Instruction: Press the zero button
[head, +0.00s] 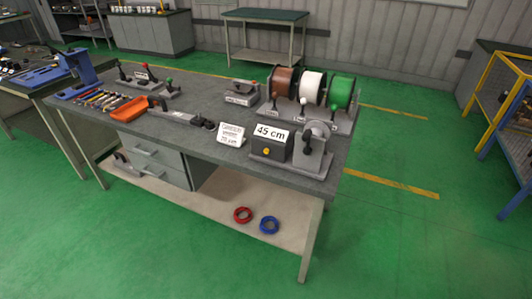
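A dark box (267,149) stands near the front right of the grey workbench (195,135). Its slanted white display (271,132) reads "45 cm". A small round yellow button (266,152) is on its front face; no label on the button can be read. My gripper is not in view, and nothing covers the button.
A grey lever device (313,150) stands right of the box, and a white sign (231,134) left. Brown, white and green spools (312,86) stand behind. An orange tray (129,108) lies left. Green floor (250,275) is clear before the bench.

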